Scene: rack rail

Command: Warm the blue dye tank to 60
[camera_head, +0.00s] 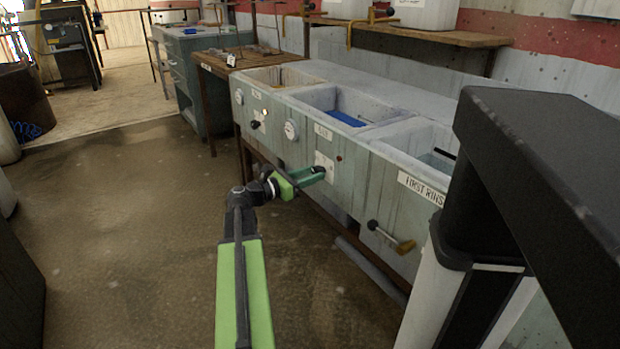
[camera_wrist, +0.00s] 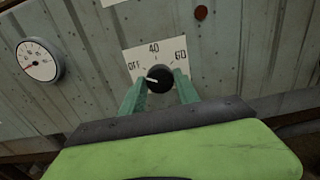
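The blue dye tank (camera_head: 304,97) is the middle basin of the row in the head view, with blue liquid (camera_head: 347,119) inside. A white dial plate (camera_wrist: 134,61) on its front is marked OFF, 40 and 60. The black knob (camera_wrist: 160,80) on this plate has a white pointer turned left, near OFF. My gripper (camera_wrist: 160,82) is at the plate, one green finger on each side of the knob, with little or no gap. I cannot tell whether the fingers press on it. In the head view my gripper (camera_head: 318,172) hides part of the plate.
A round gauge (camera_wrist: 40,60) is left of the plate, and a red indicator (camera_wrist: 201,12) is above right. A pipe (camera_head: 370,268) lies low in front. The floor at left is open.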

